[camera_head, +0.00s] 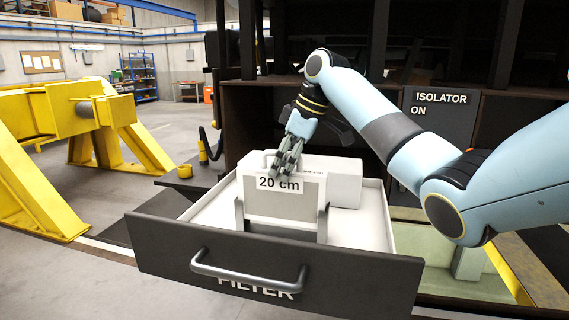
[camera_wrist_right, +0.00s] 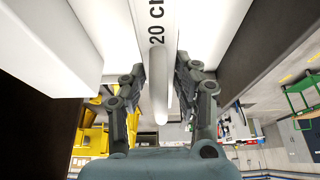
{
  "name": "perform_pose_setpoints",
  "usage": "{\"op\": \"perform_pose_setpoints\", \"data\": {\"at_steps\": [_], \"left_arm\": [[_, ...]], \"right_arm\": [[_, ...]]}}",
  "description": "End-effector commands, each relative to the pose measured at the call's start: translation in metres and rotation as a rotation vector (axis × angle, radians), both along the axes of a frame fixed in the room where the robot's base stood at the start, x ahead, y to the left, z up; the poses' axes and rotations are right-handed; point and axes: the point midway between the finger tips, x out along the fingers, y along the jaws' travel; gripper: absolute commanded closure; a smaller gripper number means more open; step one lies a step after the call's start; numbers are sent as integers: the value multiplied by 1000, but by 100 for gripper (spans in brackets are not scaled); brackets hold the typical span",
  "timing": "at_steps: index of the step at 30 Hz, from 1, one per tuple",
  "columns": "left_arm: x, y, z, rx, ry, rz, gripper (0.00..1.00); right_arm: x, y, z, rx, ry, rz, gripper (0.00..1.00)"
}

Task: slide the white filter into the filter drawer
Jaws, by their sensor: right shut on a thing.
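The white filter (camera_head: 285,207) is an upright flat panel with a "20 cm" label along its top. It stands between two dark upright holders (camera_head: 322,222) inside the open filter drawer (camera_head: 160,240); whether it is fully seated is hidden. My right gripper (camera_head: 284,165) reaches down from above and is shut at the filter's top. In the right wrist view, the fingers (camera_wrist_right: 160,85) lie on both sides of the filter's pale handle bar (camera_wrist_right: 158,80). The drawer has a dark front marked "FILTER" and a metal handle (camera_head: 248,275). My left gripper is not seen.
A white box (camera_head: 344,182) stands in the drawer behind the filter. A dark cabinet (camera_head: 250,130) with an "ISOLATOR ON" panel (camera_head: 440,112) rises behind. Yellow steel stands (camera_head: 60,150) are at the left. The drawer's white floor is clear left of the filter.

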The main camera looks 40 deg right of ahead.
Motion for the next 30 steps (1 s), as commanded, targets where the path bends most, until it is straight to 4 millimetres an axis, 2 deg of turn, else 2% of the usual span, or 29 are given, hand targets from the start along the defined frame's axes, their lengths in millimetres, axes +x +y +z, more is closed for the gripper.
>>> {"op": "perform_pose_setpoints", "data": {"at_steps": [30], "left_arm": [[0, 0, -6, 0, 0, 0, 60]], "right_arm": [[0, 0, -25, 1, -1, 0, 100]]}}
